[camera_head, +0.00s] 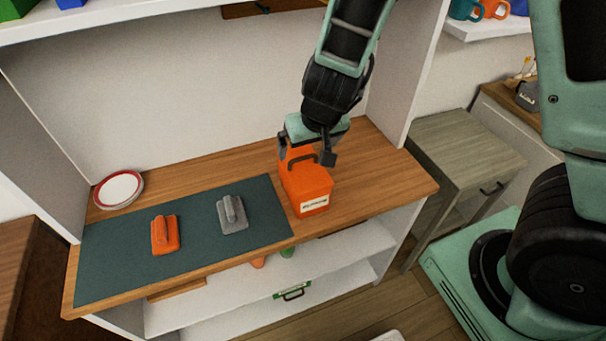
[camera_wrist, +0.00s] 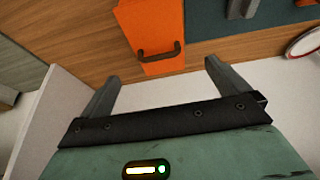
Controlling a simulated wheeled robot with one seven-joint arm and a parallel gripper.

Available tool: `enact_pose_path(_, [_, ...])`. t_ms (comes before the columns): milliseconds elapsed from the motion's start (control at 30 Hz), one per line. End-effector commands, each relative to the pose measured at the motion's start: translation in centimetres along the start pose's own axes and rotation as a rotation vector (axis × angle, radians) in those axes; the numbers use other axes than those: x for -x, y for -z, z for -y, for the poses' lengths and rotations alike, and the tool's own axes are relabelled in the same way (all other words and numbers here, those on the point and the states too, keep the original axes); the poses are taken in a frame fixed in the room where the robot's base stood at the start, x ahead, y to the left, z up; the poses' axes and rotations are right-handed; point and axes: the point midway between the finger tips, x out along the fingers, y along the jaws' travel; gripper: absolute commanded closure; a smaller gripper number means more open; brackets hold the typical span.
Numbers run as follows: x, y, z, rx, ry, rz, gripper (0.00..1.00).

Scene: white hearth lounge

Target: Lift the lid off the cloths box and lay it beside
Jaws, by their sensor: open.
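An orange box (camera_head: 308,191) with a white label on its front stands on the wooden worktop, right of the dark mat. The label is too small to read. Its orange top (camera_wrist: 148,22) shows in the wrist view, with a dark bar handle (camera_wrist: 160,53) on it; I cannot make out the seam between lid and box. My gripper (camera_head: 306,158) is above the box's back part and partly hides its top. In the wrist view my gripper (camera_wrist: 160,72) is open and empty, with the handle just beyond and between its fingertips, apart from both.
The dark teal mat (camera_head: 120,245) holds an orange handled block (camera_head: 165,236) and a grey handled block (camera_head: 232,215). A red-rimmed plate (camera_head: 118,190) lies at the back left. Side walls bound the worktop (camera_head: 366,185), which has bare wood right of the box.

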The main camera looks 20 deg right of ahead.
Motion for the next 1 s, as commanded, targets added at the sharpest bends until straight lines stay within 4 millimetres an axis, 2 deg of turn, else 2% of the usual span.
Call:
enact_pose_path(33, [-1.8,-0.3,-0.1,-0.002,-0.001,0.002,0.0])
enact_pose_path(100, [-3.0,-0.2,-0.1,-0.003,0.0,0.001,0.0])
enact_pose_path(233, [-4.5,-0.1,-0.1,-0.002,0.0,0.002,0.0])
enact_pose_path(433, [-5.6,-0.1,-0.1,-0.002,0.001,0.0,0.0])
enact_pose_path(700, [-9.3,-0.3,-0.4,-0.002,0.001,0.002,0.0])
enact_pose_path(833, [-10.2,-0.2,-0.4,0.0,0.001,0.0,0.0])
enact_pose_path(1000, [-10.2,-0.1,-0.3,0.001,0.001,-0.001,0.0])
